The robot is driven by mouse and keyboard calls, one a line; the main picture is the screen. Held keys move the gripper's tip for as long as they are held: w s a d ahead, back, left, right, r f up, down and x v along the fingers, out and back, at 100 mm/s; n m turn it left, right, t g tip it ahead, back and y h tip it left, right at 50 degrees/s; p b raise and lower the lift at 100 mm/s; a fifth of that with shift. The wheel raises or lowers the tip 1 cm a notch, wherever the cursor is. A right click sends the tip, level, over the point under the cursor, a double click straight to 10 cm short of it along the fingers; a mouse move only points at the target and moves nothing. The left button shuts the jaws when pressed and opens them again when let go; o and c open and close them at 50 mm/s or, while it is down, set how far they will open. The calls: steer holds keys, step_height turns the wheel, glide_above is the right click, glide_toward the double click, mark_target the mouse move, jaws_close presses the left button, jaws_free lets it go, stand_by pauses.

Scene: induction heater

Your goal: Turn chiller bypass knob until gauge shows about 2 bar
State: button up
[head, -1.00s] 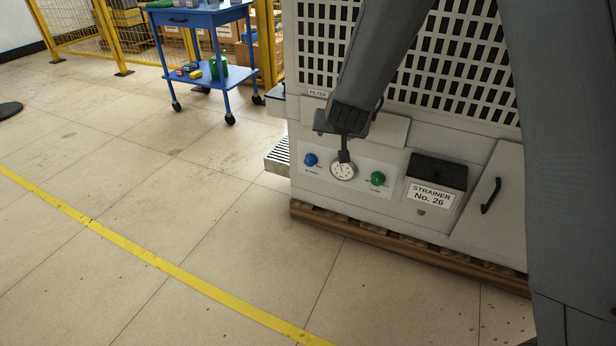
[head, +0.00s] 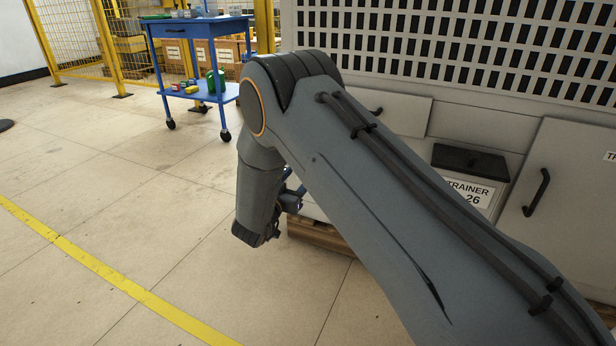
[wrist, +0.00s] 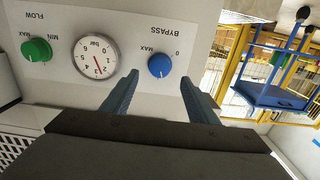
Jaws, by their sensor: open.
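The blue bypass knob (wrist: 160,66) shows in the wrist view on a pale panel, under upside-down "BYPASS" lettering. My gripper (wrist: 160,79) is open and empty, its two fingertips appearing on either side of the knob. I cannot tell how far they are from the panel, and no contact shows. The round white gauge (wrist: 96,57) is left of the knob, marked in bar. Its red needle points down and slightly right in the picture; the exact reading is too small to tell. In the head view my arm hides the knob and gauge.
A green flow knob (wrist: 36,50) sits left of the gauge. A blue cart (head: 200,27) stands at the back left.

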steer(key=b+x, duration=0.3)
steer(key=x, duration=0.4)
steer(key=shift+w+d+b, duration=0.15)
steer(key=shift+w+b, duration=0.15)
steer(key=shift+b, duration=0.1)
steer(key=shift+f, duration=0.1)
steer(key=c, duration=1)
